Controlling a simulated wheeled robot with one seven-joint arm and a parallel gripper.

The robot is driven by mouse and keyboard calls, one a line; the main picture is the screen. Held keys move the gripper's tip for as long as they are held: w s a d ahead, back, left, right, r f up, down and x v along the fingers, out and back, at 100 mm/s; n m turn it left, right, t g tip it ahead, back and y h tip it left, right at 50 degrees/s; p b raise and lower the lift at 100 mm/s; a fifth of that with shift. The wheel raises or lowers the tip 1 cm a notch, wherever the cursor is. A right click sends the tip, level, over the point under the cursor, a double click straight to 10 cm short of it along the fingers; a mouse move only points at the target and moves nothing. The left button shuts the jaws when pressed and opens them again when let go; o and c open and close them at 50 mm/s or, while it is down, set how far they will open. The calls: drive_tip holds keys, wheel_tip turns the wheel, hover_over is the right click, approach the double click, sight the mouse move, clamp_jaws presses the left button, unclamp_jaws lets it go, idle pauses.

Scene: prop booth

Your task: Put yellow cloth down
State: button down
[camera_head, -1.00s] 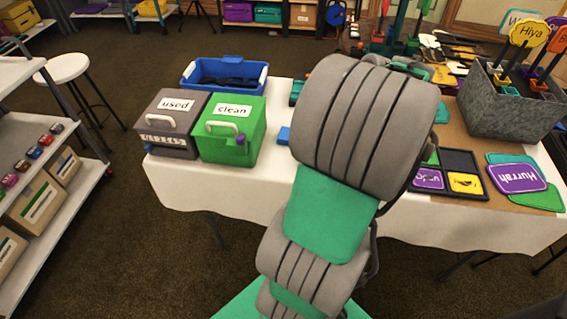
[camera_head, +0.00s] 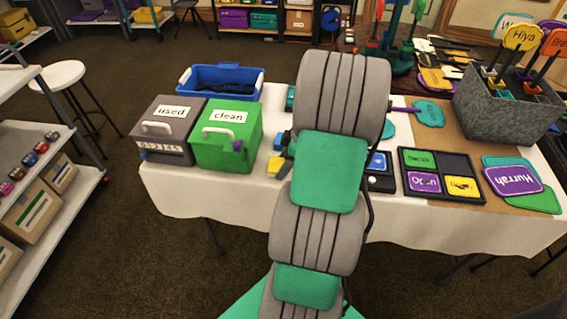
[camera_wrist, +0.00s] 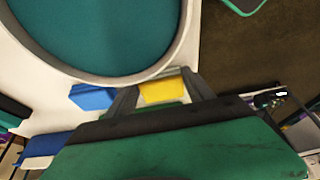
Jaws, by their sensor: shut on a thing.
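The yellow cloth (camera_wrist: 162,90) is a small yellow piece between the two grey fingers of my gripper (camera_wrist: 160,94) in the wrist view. My gripper is shut on it. In the head view the yellow cloth (camera_head: 275,165) shows just left of my arm, in front of the white-covered table (camera_head: 240,200). I cannot tell whether it touches the table. A blue piece (camera_wrist: 92,97), probably another cloth, lies beside it on the white surface; it also shows in the head view (camera_head: 278,141). My arm hides much of the table's middle.
A green "clean" box (camera_head: 226,145) and a grey "used" box (camera_head: 165,130) stand left of my gripper, with a blue bin (camera_head: 222,74) behind. A black sectioned tray (camera_head: 442,174) and grey sign holder (camera_head: 508,105) are to the right.

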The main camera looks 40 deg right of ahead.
drive_tip(key=shift+f, duration=0.2)
drive_tip(key=shift+c, duration=1.9)
unclamp_jaws()
drive_tip(key=shift+r, duration=0.1)
drive_tip(key=v, duration=1.2)
drive_tip(key=shift+p, duration=0.4)
drive_tip(key=shift+r, duration=0.2)
